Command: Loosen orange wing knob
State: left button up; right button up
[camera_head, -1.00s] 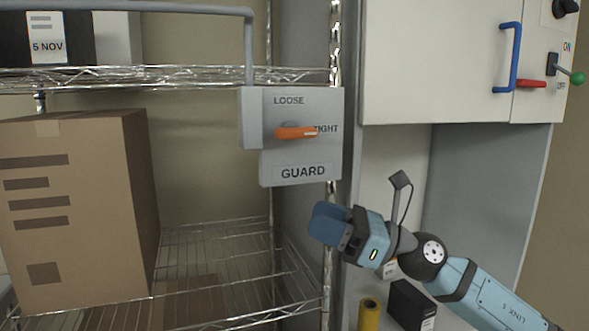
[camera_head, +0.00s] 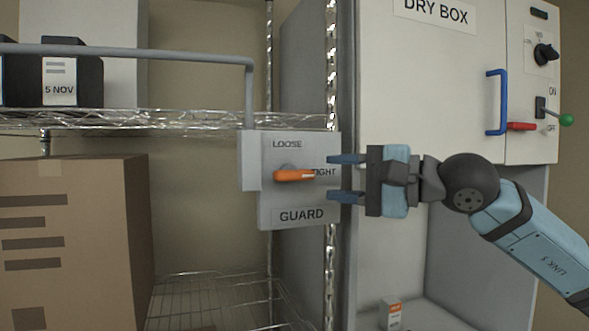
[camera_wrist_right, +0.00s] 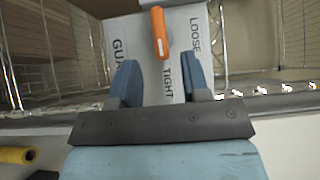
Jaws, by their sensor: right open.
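The orange wing knob (camera_head: 294,175) sits on the grey guard plate (camera_head: 300,148), which is marked LOOSE, TIGHT and GUARD. The knob's wing points right, toward the word TIGHT. My right gripper (camera_head: 346,178) is open just to the right of the knob, its two blue fingers one above the other and level with it. In the right wrist view the orange wing knob (camera_wrist_right: 160,32) lies ahead, between the lines of the two fingers and beyond their tips. The jaws hold nothing. My left gripper is not in view.
A wire shelf (camera_head: 190,122) with a cardboard box (camera_head: 75,240) stands at left. A grey bar (camera_head: 130,54) runs from the plate above the shelf. The white dry box (camera_head: 425,80) with a blue handle (camera_head: 497,102) is at right. A shiny shelf post (camera_head: 331,80) stands beside the fingers.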

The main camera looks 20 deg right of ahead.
aim_at(304, 175)
jog(key=p+x, duration=0.1)
jog(key=x, duration=0.5)
jog(key=shift+w+a, duration=0.1)
jog(key=shift+a, duration=0.05)
jog(key=shift+w+a, duration=0.45)
jog(key=shift+w, duration=0.05)
jog(key=shift+c, duration=0.6)
jog(key=c, duration=0.5)
